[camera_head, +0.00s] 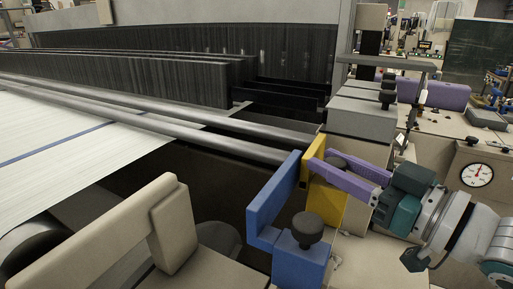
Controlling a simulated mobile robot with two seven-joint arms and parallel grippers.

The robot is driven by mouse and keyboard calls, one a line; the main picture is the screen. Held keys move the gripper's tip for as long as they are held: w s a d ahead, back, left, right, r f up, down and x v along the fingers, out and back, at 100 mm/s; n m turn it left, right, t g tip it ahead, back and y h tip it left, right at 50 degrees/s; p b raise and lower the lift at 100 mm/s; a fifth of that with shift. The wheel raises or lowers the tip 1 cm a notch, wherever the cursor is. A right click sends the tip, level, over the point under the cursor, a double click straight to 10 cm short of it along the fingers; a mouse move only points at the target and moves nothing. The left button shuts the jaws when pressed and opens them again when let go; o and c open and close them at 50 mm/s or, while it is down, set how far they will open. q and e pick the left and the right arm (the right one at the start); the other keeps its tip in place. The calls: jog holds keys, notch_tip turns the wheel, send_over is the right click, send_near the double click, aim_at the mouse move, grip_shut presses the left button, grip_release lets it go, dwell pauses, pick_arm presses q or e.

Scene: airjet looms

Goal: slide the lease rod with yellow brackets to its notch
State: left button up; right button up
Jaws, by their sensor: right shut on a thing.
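The yellow bracket (326,197) stands upright right behind the blue bracket, at the right end of the lease rods. Two silver lease rods run side by side from the left: a farther one (262,128) and a nearer one (215,141). Which rod the yellow bracket carries is hard to tell, since the rod ends are partly hidden behind the brackets. My right gripper (322,162), with purple fingers, comes in from the right and is shut on the yellow bracket near its top. A dark knob shows by the fingers. My left gripper is not in view. No notch can be made out.
The blue bracket (284,208) with a black knob (307,228) stands close in front of the yellow one. A beige loom arm (174,226) is at the lower left. White warp sheet (60,135) lies left. A gauge (476,174) and machine housing stand right.

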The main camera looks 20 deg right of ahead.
grip_shut()
dwell(0.8)
